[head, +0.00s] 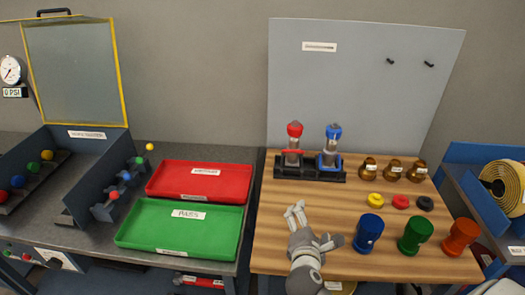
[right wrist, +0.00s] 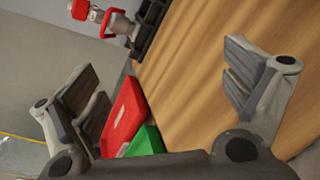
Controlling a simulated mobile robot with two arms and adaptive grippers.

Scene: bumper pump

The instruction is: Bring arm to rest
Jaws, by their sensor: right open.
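My right gripper (head: 313,222) is above the front left part of the wooden table (head: 350,265), with its arm coming up from the bottom of the head view. Its fingers are spread wide with nothing between them. In the right wrist view the same open gripper (right wrist: 165,90) shows bare wood and parts of the trays beyond its fingers. My left gripper is not in the head view.
A red pump (head: 293,145) and a blue pump (head: 331,147) stand in a black rack at the table's back. Brass parts (head: 393,171), coloured rings (head: 400,202) and bumper cups (head: 415,235) stand right. A red tray (head: 200,181) and green tray (head: 180,226) lie left.

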